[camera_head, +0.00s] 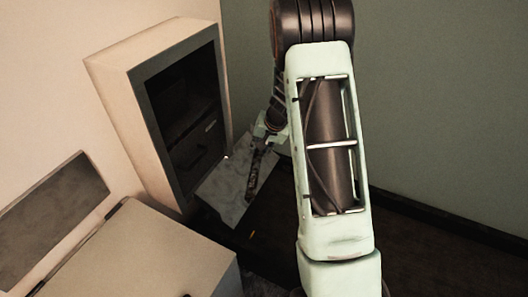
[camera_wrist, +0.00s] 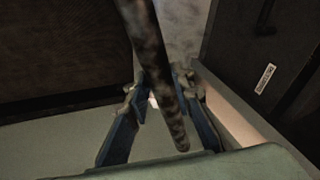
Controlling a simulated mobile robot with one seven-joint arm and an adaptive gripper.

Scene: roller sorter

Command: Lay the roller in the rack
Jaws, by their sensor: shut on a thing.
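The roller (camera_wrist: 152,60) is a long, dark, mottled bar. In the wrist view it runs from the top edge down between the fingers of my gripper (camera_wrist: 160,92), which is shut on it. In the head view my gripper (camera_head: 264,140) is small and far off, and the roller (camera_head: 254,174) hangs below it, tilted, in front of a pale marbled surface. I cannot tell whether the roller touches that surface. No rack can be made out for certain in either view.
A pale cabinet (camera_head: 125,77) with a dark open front stands left of my gripper; its inside is dim. The marbled surface (camera_head: 226,195) lies at its foot. A light box-like unit (camera_head: 150,255) is at the lower left. A green wall (camera_head: 440,100) is behind.

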